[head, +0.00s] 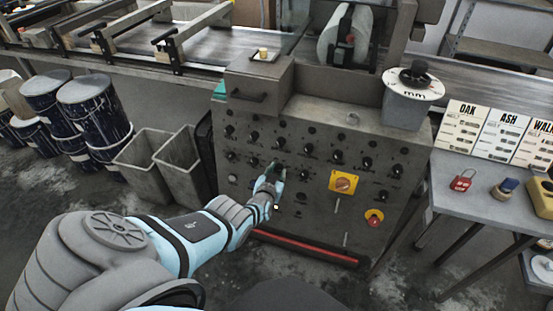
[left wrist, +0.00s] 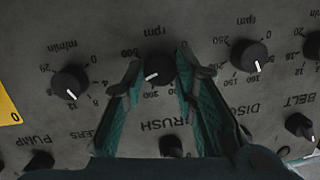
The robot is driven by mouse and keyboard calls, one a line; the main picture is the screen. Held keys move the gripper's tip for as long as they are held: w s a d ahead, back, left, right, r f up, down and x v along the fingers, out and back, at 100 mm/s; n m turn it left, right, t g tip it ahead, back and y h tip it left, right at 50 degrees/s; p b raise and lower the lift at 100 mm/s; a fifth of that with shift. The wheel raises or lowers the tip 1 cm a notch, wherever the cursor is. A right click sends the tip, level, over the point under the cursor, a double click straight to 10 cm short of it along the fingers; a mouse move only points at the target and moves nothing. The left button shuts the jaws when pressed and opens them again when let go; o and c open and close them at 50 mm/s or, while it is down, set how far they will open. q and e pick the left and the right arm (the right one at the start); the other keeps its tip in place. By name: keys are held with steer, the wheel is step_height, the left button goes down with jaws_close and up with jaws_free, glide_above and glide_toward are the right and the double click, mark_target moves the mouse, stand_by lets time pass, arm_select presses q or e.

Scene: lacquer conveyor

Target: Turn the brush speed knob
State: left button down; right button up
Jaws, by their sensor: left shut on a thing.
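The control panel (head: 300,215) stands in front of me with rows of black knobs. My left gripper (head: 273,172) reaches its face in the head view and covers the knob there. In the left wrist view, the brush speed knob (left wrist: 160,68) is black with a white pointer line, and the upside-down label below it reads "BRUSH", only partly visible. The teal fingers of my left gripper (left wrist: 162,74) stand on either side of this knob and are shut on it. The pointer line slants toward the lower left of that picture. My right gripper is out of view.
Neighbouring knobs sit close by, one on the left (left wrist: 70,83) and one on the right (left wrist: 249,55). Grey bins (head: 146,160) stand to the left.

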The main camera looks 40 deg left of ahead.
arm_select(q)
steer(key=shift+m, duration=0.3)
steer(key=c, duration=1.3)
jaws_free()
